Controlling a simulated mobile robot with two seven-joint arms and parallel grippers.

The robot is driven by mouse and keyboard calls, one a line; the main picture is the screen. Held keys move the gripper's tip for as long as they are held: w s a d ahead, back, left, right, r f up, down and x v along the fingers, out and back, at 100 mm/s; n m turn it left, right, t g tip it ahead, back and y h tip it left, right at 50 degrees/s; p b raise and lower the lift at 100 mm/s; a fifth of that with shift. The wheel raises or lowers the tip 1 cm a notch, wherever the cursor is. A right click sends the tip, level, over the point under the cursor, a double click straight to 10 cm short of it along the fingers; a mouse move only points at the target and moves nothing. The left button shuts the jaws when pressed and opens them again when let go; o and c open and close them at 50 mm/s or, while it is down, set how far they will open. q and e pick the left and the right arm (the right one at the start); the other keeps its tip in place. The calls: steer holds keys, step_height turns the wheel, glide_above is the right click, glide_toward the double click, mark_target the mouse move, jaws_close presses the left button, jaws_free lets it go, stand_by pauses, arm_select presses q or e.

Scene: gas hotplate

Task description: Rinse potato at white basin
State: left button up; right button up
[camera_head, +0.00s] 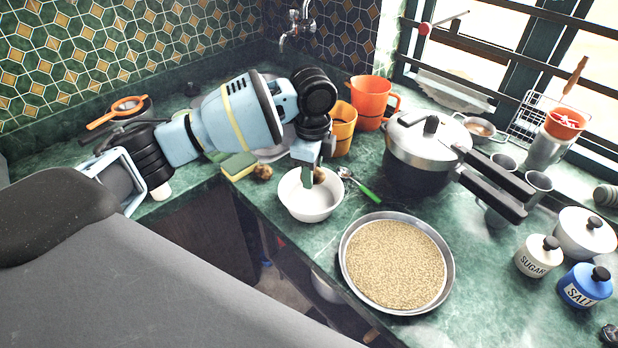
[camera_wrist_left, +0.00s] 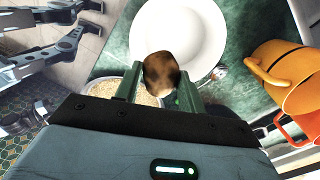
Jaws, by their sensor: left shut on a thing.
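My left gripper (camera_head: 309,179) is shut on a brown potato (camera_head: 319,175), held at the white basin (camera_head: 312,213). The basin is a round white bowl on the green counter, left of the grain tray. In the left wrist view the potato (camera_wrist_left: 160,73) sits between the green fingertips (camera_wrist_left: 157,90), with the white basin (camera_wrist_left: 205,30) behind it. How far the potato is from the basin's bottom is hard to tell. No water is visible in the basin. My right gripper is not in view.
A yellow-green sponge (camera_head: 239,166) and a brown lump (camera_head: 263,172) lie left of the basin. A green-handled spoon (camera_head: 366,190) lies right of it. Orange mugs (camera_head: 372,100), a pressure cooker (camera_head: 425,140) and a round grain tray (camera_head: 396,264) crowd the counter. A tap (camera_head: 296,28) is behind.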

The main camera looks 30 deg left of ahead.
mark_target(310, 203)
arm_select(q)
steer(key=m, duration=0.2)
steer(key=w+m, duration=0.1)
steer(key=shift+w+a+r+m, duration=0.1)
steer(key=shift+w+a+m, duration=0.2)
steer(key=shift+a+m, duration=0.1)
steer(key=m, duration=0.2)
steer(key=w+a+m+p, duration=0.1)
steer(key=shift+f+m, duration=0.3)
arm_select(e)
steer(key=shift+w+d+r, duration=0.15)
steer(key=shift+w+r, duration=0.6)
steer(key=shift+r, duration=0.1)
arm_select(q)
steer(key=shift+f, duration=0.15)
